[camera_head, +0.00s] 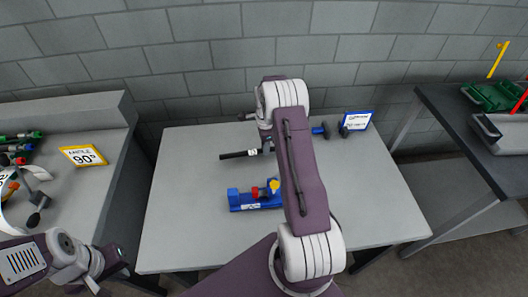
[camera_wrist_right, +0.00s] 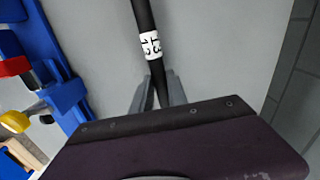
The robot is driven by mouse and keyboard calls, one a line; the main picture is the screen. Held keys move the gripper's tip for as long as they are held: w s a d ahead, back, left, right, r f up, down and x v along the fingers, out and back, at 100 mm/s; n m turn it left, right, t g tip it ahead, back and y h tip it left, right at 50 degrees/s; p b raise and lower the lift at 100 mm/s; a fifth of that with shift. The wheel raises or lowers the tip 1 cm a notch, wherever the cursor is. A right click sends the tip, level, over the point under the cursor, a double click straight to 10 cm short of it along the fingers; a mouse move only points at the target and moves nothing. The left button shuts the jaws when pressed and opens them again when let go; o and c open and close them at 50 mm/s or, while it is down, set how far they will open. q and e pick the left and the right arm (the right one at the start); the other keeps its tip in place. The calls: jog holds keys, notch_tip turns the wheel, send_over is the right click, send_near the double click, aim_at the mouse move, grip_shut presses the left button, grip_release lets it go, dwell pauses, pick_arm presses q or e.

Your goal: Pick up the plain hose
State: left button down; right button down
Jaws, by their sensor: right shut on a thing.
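A black hose (camera_head: 236,155) with a white marked band lies over the middle table, its right part hidden behind my right arm in the head view. In the right wrist view the hose (camera_wrist_right: 143,17) runs down between the grey fingers of my right gripper (camera_wrist_right: 159,93), which is shut on it just below the band. Whether the hose touches the table is unclear. In the head view my right gripper is mostly hidden by its own arm. My left gripper (camera_head: 105,268) is at the lower left, away from the hose; its fingers are not clear.
A blue fixture (camera_head: 256,196) with red and yellow parts stands in front of the hose. A blue-framed sign (camera_head: 356,121) stands at the back right. The left table holds a yellow sign (camera_head: 84,156) and green-ended pieces. A green bin (camera_head: 488,97) is at right. The middle table's front left is clear.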

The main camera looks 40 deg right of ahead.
jog(key=s+d+r, duration=0.5)
jog(key=s+r, duration=0.3)
jog(key=s, duration=0.2)
jog(key=shift+s+d, duration=0.15)
jog(key=shift+s, duration=0.1)
